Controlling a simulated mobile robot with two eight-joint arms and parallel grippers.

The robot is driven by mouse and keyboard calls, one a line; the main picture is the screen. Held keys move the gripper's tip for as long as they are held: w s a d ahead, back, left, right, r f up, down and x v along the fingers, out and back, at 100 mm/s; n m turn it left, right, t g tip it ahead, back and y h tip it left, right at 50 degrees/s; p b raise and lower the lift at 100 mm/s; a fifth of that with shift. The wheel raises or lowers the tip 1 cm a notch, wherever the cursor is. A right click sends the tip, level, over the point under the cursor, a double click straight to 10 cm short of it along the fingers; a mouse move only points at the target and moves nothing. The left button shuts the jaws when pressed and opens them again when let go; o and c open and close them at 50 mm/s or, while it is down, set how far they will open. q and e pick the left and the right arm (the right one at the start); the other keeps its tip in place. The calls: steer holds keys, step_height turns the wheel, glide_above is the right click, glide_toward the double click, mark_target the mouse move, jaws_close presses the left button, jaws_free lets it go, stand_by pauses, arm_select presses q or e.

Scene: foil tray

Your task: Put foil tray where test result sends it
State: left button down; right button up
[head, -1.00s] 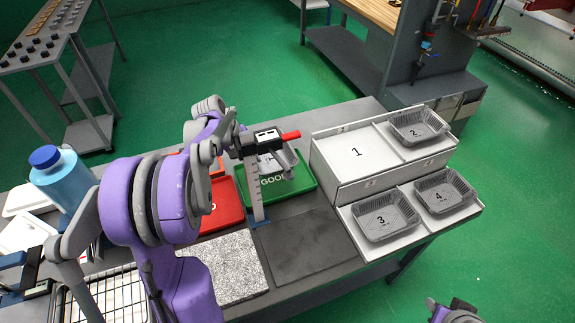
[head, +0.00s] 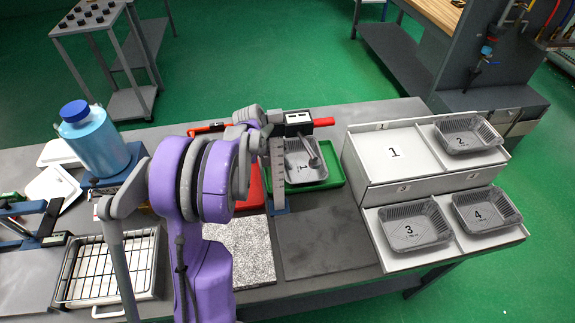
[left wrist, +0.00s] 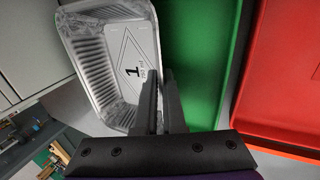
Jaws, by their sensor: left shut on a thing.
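My left gripper (head: 313,152) is shut on the wall of the grey foil tray marked 1 (head: 297,172). In the head view this tray is over the green tray (head: 331,181) and covers its label; whether it touches is hard to tell. In the left wrist view, the jaws (left wrist: 160,105) pinch the near wall of the foil tray (left wrist: 112,55), with the green tray (left wrist: 200,45) to its right. A red tray (head: 252,192) lies left of the green one, mostly hidden by my arm. My right gripper is not in view.
A gauge post (head: 278,172) stands in front of the green tray. A white stepped rack (head: 425,190) at right has an empty place 1 and foil trays 2 (head: 468,134), 3 (head: 414,223) and 4 (head: 485,210). A dark mat (head: 325,245) lies clear.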

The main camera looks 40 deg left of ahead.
arm_select(q)
steer(key=shift+f, duration=0.25)
steer(key=c, duration=1)
jaws_free()
steer(key=shift+r, duration=0.15)
steer(key=v, duration=1.2)
steer(key=shift+r, duration=0.2)
steer(key=shift+a, duration=0.1)
